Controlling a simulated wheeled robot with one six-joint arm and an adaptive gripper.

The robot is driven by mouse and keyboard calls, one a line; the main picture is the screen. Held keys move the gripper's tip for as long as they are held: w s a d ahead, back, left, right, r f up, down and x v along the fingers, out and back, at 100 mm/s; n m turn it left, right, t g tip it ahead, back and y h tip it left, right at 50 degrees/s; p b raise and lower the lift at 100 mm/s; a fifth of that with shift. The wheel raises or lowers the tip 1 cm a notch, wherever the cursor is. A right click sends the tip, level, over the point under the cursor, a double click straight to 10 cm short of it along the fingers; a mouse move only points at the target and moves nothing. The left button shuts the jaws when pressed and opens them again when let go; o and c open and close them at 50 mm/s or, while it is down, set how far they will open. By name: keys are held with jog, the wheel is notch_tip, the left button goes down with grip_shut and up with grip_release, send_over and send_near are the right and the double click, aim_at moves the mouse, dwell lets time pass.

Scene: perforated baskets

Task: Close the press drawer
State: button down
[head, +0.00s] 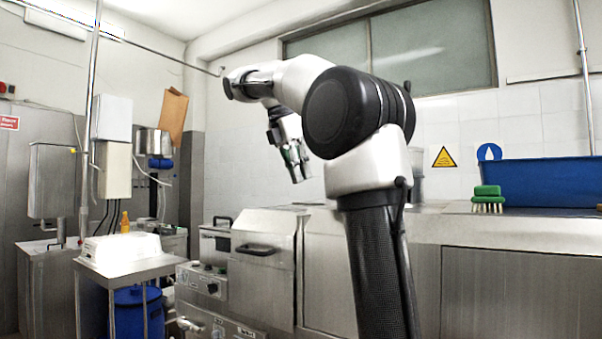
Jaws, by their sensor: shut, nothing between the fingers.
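A steel press unit (262,285) stands at the centre left of the head view, with a front panel that has a dark bar handle (258,249). A smaller steel box with a dark handle (222,221) sits just left of it. I cannot tell clearly which part is the drawer or how far it stands out. My gripper (301,176) hangs from my arm above and right of the handle, pointing down. It is shut and empty, and appears apart from the press. My arm hides part of the counter behind it.
A control box with knobs (202,284) is at the press's lower left. A small steel table (93,266) stands further left, with a blue bin (136,312) under it. On the right counter are a green brush (488,192) and a blue basket (545,183).

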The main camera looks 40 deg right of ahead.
jog(key=d+f, duration=0.6)
jog(key=shift+s+d+f, duration=0.15)
jog(key=shift+d+f, duration=0.15)
jog(key=shift+d, duration=0.05)
